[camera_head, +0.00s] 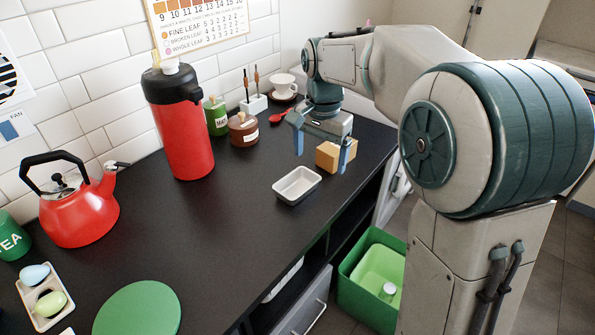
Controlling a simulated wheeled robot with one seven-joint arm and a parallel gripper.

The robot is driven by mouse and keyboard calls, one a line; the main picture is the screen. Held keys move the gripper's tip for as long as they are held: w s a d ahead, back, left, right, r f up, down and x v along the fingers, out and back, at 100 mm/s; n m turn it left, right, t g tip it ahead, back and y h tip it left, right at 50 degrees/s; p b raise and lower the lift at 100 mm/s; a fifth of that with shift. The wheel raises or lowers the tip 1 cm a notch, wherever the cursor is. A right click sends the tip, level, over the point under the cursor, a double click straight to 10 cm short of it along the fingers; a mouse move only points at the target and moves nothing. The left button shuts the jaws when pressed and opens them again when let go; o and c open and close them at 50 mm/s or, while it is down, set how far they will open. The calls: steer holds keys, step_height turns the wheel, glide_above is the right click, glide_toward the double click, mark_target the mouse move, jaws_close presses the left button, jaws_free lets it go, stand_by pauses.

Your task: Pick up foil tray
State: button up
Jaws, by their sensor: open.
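The foil tray (297,185) is a small silvery rectangular tray, standing upright and empty on the black counter near its front edge. My gripper (321,158) points down, to the right of and beyond the tray, with its two blue fingers apart. A tan block (335,154) sits at the fingers, partly covered by the right one. I cannot tell whether the fingers touch it. The gripper is clear of the tray.
A tall red flask (182,125) and a red kettle (78,205) stand left of the tray. A brown jar (243,130), a red spoon (279,116) and a white cup (284,84) are behind. A green mat (138,310) lies front left. A green bin (372,275) stands below.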

steer(key=w+a+r+m, duration=0.1)
steer(key=w+a+m, duration=0.1)
steer(key=w+a, duration=0.2)
glide_above(297, 190)
steer(key=f, duration=0.8)
steer(key=shift+d+f+b, duration=0.2)
steer(key=shift+d+b, duration=0.05)
steer(key=shift+b, duration=0.1)
steer(key=f, duration=0.3)
steer(key=f+b, duration=0.1)
steer(key=f, duration=0.1)
steer(key=shift+s+a, duration=0.1)
steer(key=shift+a, duration=0.15)
steer(key=c, duration=1)
